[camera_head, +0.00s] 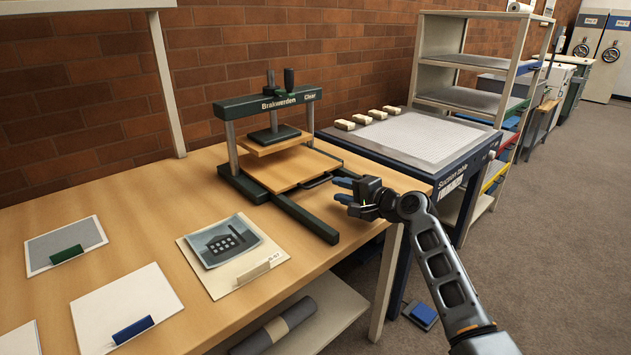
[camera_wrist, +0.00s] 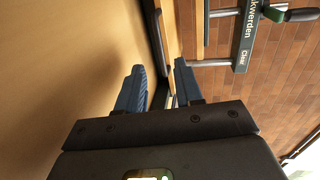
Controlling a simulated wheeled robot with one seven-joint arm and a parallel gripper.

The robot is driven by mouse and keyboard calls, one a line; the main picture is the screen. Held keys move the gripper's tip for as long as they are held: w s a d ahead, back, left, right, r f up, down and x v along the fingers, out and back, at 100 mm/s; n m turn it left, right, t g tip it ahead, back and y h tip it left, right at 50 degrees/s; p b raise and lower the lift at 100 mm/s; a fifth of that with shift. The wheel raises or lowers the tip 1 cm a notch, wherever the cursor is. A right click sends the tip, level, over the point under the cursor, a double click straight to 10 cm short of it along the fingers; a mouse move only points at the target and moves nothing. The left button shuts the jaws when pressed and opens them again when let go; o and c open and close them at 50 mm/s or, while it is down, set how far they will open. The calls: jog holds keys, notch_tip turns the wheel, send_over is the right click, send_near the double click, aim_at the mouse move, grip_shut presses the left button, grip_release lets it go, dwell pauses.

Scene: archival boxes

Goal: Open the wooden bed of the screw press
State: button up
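The screw press (camera_head: 270,104) stands on the wooden table, with a dark green crossbeam, steel columns and dark base rails. Its wooden bed (camera_head: 290,169) lies low between the rails, below the raised platen (camera_head: 275,141). A dark handle (camera_head: 318,181) is on the bed's front edge. My gripper (camera_head: 340,190) is just right of the handle in the head view, its blue fingers pointing toward the press. In the wrist view the fingers (camera_wrist: 158,72) are apart, with a dark bar of the press visible beyond the gap. I cannot tell whether they touch the handle.
A suction table (camera_head: 415,138) with small pale blocks stands right of the press. A photo on a folder (camera_head: 222,242) and several sheets lie on the table (camera_head: 130,205) at the front left. A brick wall is behind. Open floor lies to the right.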

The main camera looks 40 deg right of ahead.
aim_at(320, 183)
jog(key=w, duration=0.3)
jog(key=w+f, duration=0.1)
jog(key=w, duration=0.3)
jog(key=shift+w+a+f+b, duration=0.15)
jog(key=shift+f+b, duration=0.05)
jog(key=shift+b, duration=0.15)
jog(key=shift+c, duration=0.2)
grip_shut()
jog(key=shift+f, duration=0.1)
dwell(0.8)
